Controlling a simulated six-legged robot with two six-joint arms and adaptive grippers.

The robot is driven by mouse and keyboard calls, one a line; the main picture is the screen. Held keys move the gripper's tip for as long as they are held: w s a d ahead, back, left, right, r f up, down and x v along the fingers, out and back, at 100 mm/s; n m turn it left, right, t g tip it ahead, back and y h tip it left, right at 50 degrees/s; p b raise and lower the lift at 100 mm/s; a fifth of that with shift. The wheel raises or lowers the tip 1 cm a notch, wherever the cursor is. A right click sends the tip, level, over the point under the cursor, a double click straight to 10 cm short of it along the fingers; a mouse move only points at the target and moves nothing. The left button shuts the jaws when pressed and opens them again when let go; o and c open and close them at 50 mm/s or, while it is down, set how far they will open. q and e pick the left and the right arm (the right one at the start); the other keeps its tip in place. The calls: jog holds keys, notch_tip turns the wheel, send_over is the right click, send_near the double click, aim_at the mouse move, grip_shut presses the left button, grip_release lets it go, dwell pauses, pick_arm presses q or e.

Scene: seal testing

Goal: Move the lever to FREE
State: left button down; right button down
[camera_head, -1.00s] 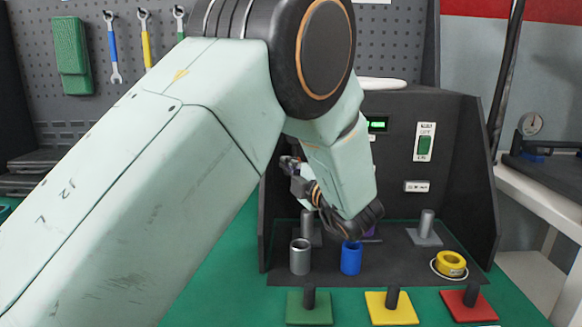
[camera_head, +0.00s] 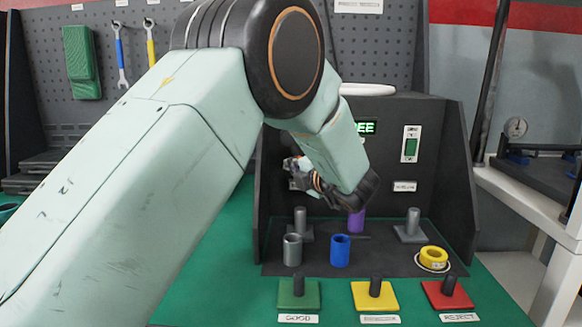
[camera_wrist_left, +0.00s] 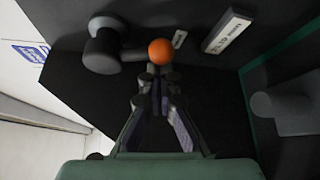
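In the left wrist view the lever is a grey pivot with a short dark arm ending in an orange ball knob (camera_wrist_left: 160,51). The pivot (camera_wrist_left: 102,50) is left of the knob. My left gripper (camera_wrist_left: 157,90) points at the knob, its fingers a little apart and the tips just short of the ball; contact is unclear. In the head view my left gripper (camera_head: 303,172) is at the dark panel (camera_head: 432,150), and my arm hides the lever. A green display (camera_head: 367,128) there shows letters ending in "EE", the rest hidden. My right gripper is out of view.
Below the panel stand a grey cylinder (camera_head: 292,250), a blue cylinder (camera_head: 340,250), a purple cylinder (camera_head: 357,220) and a yellow ring (camera_head: 433,258). Green (camera_head: 298,294), yellow (camera_head: 375,296) and red (camera_head: 447,295) plates with dark posts line the front.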

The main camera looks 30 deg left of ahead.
pick_arm(q)
jog(key=w+d+r+n+t+h+p, duration=0.1)
jog(key=w+d+r+n+h+p, duration=0.1)
jog(key=d+r+n+h, duration=0.2)
jog(key=n+h, duration=0.2)
jog(key=n, duration=0.1)
jog(key=shift+w+r+n+h, duration=0.3)
dwell(0.4)
jog(key=shift+r, duration=0.1)
dwell(0.9)
